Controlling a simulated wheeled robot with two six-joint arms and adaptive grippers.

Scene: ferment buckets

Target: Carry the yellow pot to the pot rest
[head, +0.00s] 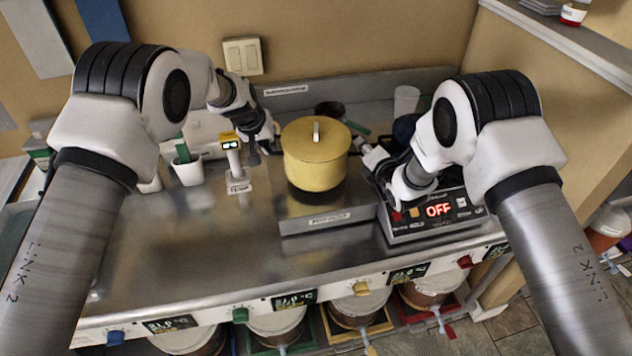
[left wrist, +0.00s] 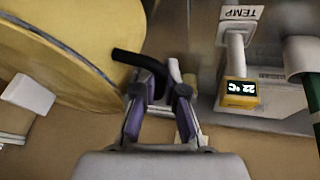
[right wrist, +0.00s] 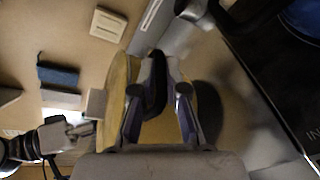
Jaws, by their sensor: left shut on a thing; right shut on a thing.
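The yellow pot (head: 315,155), with its lid on and a pale knob on top, is upright over a low steel platform (head: 290,222) with a small label on its front. A dark patch shows under the pot; I cannot tell if it touches the platform. My left gripper (head: 268,143) is shut on the pot's left black handle, seen in the left wrist view (left wrist: 130,58). My right gripper (head: 366,155) is shut on the opposite handle, seen in the right wrist view (right wrist: 154,95). I cannot read the platform's label.
A control box reading OFF (head: 437,211) stands right of the platform. A temperature probe stand (head: 234,165) and a white cup (head: 187,170) are left of the pot. A pale cup (head: 405,102) stands behind right. The counter at front left is clear.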

